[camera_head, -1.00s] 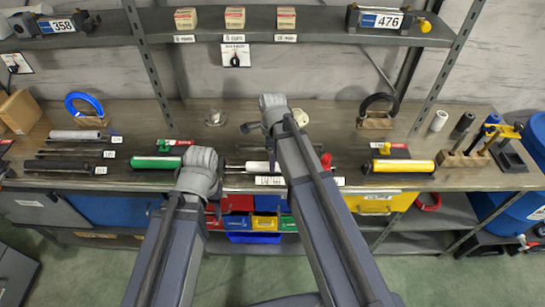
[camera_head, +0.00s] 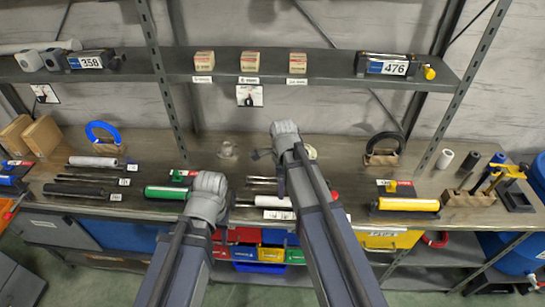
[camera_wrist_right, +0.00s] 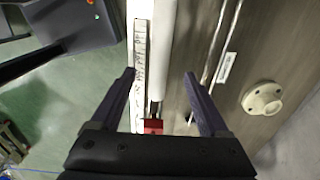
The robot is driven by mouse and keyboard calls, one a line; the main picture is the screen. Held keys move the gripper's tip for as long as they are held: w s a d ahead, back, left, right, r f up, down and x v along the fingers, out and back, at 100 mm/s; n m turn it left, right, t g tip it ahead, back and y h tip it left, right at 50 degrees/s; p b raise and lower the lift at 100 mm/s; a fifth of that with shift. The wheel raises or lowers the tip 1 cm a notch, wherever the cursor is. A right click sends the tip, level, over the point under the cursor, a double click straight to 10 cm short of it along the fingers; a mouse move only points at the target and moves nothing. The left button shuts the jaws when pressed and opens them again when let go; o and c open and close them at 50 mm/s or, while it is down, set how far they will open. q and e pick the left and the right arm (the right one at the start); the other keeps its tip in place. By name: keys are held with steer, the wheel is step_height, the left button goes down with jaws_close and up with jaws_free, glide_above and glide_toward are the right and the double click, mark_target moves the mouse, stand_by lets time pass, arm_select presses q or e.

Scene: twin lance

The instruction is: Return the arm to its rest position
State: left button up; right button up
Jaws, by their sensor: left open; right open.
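My left gripper (camera_head: 208,190) is at the end of the arm in the lower middle of the head view, in front of the bench. It holds nothing that I can see; its fingers are hard to make out. My right arm (camera_head: 318,225) reaches up beside it over the bench; its own links hide its gripper there. In the right wrist view my right gripper (camera_wrist_right: 161,88) is open and empty. A white rod (camera_wrist_right: 162,50) and a red piece (camera_wrist_right: 153,126) show beyond and between its fingers.
The bench (camera_head: 350,170) carries a green cylinder (camera_head: 166,192), a yellow cylinder (camera_head: 408,204) and a black ring (camera_head: 385,141). A shelf (camera_head: 330,66) above holds small boxes and devices marked 358 (camera_head: 92,62) and 476 (camera_head: 388,67). A round cream flange (camera_wrist_right: 263,98) shows in the wrist view.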

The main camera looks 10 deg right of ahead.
steer(key=s+a+n, duration=0.3)
steer(key=s+n, duration=0.2)
steer(key=n, duration=0.3)
steer(key=s+a+f+n+b, duration=0.1)
steer(key=s+a+n, duration=0.3)
steer(key=n, duration=0.4)
steer(key=s+a+f+n+h+b, duration=0.1)
steer(key=s+a+n, duration=0.2)
steer(key=s+n, duration=0.3)
steer(key=n, duration=0.3)
steer(key=shift+a, duration=0.35)
